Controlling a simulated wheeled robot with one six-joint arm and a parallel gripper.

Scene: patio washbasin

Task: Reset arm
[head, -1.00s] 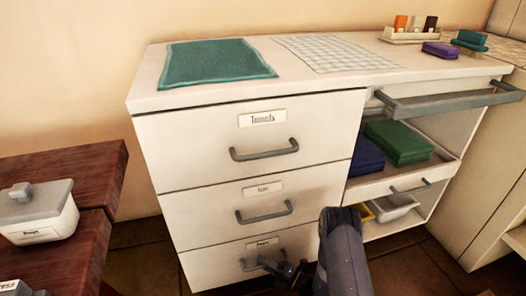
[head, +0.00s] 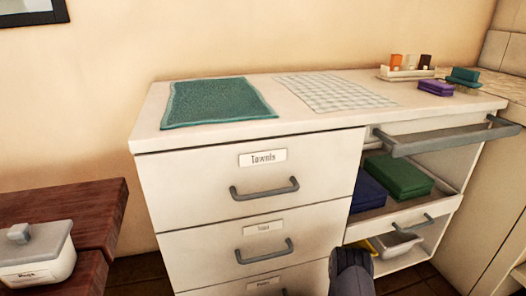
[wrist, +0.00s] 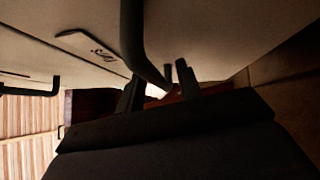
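My gripper (wrist: 159,88) shows in the wrist view with its two dark fingers apart. A dark curved drawer handle (wrist: 133,35) runs down toward the gap between the fingers; I cannot tell whether they touch it. A label (wrist: 92,45) is on the pale drawer front beside this handle. In the head view my dark arm link shows at the bottom edge, and the gripper itself is out of frame. The white cabinet (head: 205,178) has a stack of shut left drawers, the top one labelled Towels (head: 263,158). The lowest drawer is mostly cut off.
A teal cloth (head: 217,101) and a checked cloth (head: 333,93) lie on the top. A wooden table (head: 97,215) with a lidded white container (head: 37,258) stands left.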

